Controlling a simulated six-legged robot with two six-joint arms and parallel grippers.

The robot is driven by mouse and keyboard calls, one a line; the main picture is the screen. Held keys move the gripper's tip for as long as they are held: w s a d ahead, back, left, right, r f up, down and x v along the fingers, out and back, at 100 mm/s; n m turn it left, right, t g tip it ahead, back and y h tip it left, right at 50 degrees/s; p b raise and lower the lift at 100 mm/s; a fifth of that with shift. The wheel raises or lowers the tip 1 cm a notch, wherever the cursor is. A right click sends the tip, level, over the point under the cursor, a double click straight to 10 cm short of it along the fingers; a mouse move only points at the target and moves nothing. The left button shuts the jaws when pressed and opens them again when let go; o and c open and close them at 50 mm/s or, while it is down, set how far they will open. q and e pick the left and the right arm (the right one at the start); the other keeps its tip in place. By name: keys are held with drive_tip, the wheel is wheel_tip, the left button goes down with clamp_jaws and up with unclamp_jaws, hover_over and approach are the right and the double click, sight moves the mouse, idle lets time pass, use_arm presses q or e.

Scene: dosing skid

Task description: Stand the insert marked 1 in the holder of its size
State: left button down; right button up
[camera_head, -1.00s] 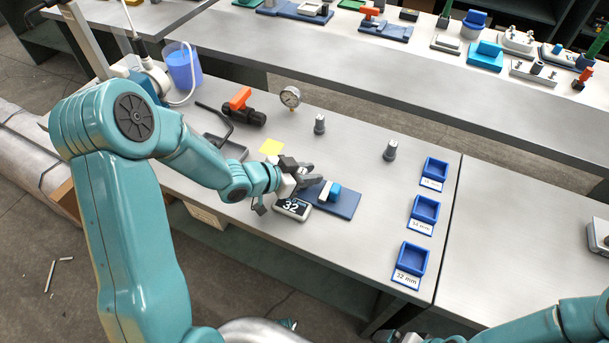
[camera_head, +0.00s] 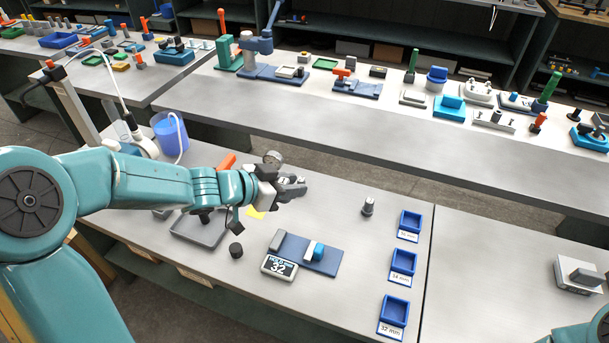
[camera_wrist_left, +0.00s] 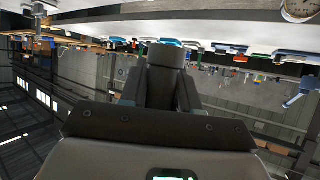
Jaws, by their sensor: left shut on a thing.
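My left gripper (camera_head: 293,186) is shut on a grey cylindrical insert (camera_wrist_left: 166,55), which shows upright between the fingers in the left wrist view. No number is readable on it. In the head view it is mostly hidden by the fingers. A second grey insert (camera_head: 368,206) stands on the table to the right, and a dark short cylinder (camera_head: 236,250) stands to the left. Three blue square holders stand in a column at the right edge: the far one (camera_head: 410,222), the middle one (camera_head: 403,262) and the near one, labelled 32 mm (camera_head: 394,310). All three look empty. My right gripper is out of view.
A blue measuring fixture (camera_head: 322,256) with a display reading 32 (camera_head: 279,267) sits at the front. A round gauge (camera_head: 272,157), a yellow note (camera_head: 256,212), a grey tray (camera_head: 200,232) and a blue jug (camera_head: 172,135) are near my left arm. Table between gripper and holders is mostly clear.

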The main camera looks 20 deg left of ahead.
use_arm(q)
drive_tip(key=shift+d+r, duration=0.1)
drive_tip(key=shift+r, duration=0.25)
drive_tip(key=shift+d+n+t+y, duration=0.5)
drive_tip(key=shift+d+n+y, duration=0.65)
drive_tip(key=shift+d, duration=4.65)
drive_tip(key=s+a+f+n+y, duration=0.1)
drive_tip(key=a+f+n+y, duration=0.2)
drive_tip(key=a, duration=0.4)
drive_tip(key=shift+a+f+n+t+y, duration=0.2)
drive_tip(key=shift+f+n+t+y, duration=0.15)
drive_tip(key=shift+f, duration=0.1)
drive_tip(key=shift+d, duration=0.1)
